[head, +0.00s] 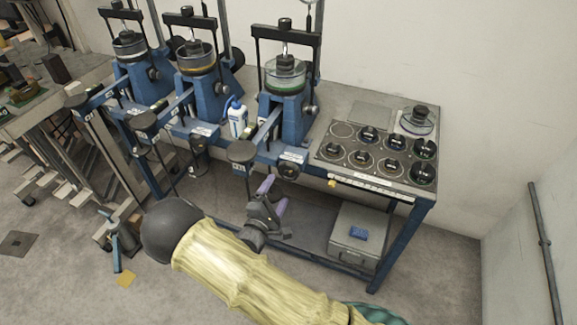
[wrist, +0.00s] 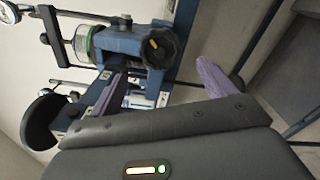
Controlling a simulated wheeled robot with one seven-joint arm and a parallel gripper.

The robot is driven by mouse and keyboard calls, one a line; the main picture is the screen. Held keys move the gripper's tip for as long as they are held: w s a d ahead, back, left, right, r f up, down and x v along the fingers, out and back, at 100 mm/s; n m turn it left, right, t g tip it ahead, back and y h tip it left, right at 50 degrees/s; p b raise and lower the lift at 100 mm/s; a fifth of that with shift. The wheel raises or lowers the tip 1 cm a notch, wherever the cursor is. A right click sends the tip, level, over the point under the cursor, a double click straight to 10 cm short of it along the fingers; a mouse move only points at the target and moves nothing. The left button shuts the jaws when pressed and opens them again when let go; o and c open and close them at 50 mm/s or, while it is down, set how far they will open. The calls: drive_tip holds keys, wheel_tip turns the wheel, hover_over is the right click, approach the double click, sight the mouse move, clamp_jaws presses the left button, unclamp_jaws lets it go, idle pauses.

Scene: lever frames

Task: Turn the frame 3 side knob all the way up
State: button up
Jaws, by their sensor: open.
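The rightmost blue lever frame (head: 286,108), which I take as frame 3, holds a glass dish with a green ring. A small dark side knob (head: 311,108) is on the right of its upright; it appears small in the wrist view (wrist: 125,20). A larger black handwheel (head: 288,170) is at its front below the bench edge. In the wrist view the handwheel (wrist: 162,45) shows an orange mark. My gripper (head: 273,195) is open and empty, its purple fingers below and in front of the handwheel, apart from it. The side knob's setting cannot be read.
Two similar frames (head: 205,98) stand to the left. A round black lever end (head: 242,151) sticks out left of the handwheel. A white bottle (head: 237,118) stands between frames. A grey box (head: 358,236) sits on the lower shelf.

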sight(287, 173)
drive_tip(key=shift+w, duration=0.15)
drive_tip(key=b+x, duration=0.2)
drive_tip(key=x, duration=0.7)
drive_tip(key=shift+w+d+f, duration=0.1)
drive_tip(key=shift+w, duration=0.1)
drive_tip(key=shift+c, duration=0.9)
drive_tip(key=c, duration=1.1)
drive_tip(key=shift+w, duration=0.1)
